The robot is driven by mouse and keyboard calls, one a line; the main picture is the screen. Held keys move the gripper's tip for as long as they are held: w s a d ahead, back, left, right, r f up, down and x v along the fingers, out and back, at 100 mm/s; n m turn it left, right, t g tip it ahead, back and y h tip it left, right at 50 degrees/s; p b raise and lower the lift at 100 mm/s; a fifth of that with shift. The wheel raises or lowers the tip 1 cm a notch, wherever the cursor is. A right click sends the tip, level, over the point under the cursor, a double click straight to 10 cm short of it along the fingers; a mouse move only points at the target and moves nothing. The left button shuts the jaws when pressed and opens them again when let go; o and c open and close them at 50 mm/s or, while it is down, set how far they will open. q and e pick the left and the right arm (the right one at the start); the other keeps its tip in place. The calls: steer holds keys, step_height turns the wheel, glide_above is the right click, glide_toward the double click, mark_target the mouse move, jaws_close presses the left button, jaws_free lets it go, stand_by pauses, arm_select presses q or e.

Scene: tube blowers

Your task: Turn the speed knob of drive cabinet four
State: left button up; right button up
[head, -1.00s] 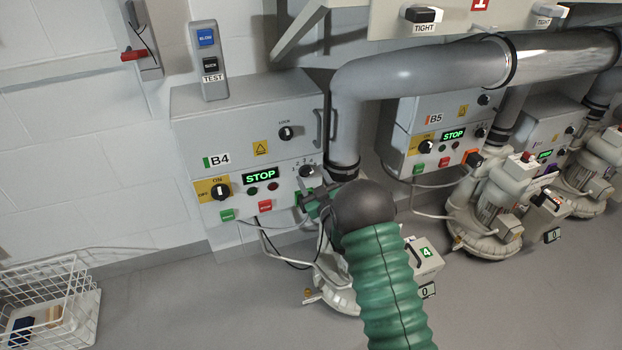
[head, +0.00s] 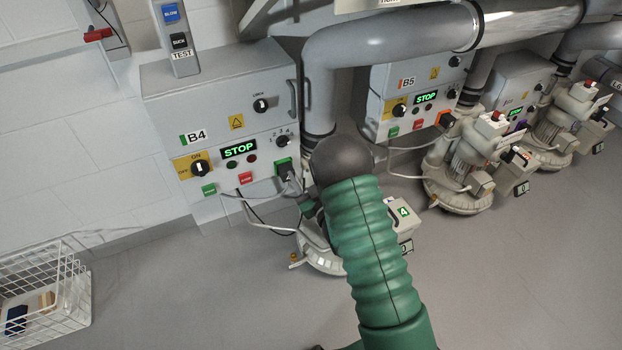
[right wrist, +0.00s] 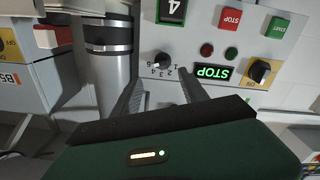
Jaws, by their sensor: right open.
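Drive cabinet B4 (head: 218,107) is a grey wall box with a lit green STOP display. Its speed knob (head: 283,141) is small and dark, with numbers around it, at the right of the front. My right gripper (head: 303,203) is below the knob in the head view, partly hidden by my dark wrist. In the wrist view its open fingers (right wrist: 163,80) lie either side of the knob's line, apparently short of it. My left gripper is not in view.
A grey pipe (head: 318,95) runs down beside the cabinet. A blower (head: 325,257) stands on the floor below. Cabinet B5 (head: 388,82) is further right; a wire basket (head: 82,295) stands at left.

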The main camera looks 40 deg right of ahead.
steer(key=v, duration=0.5)
steer(key=shift+s+p, duration=0.35)
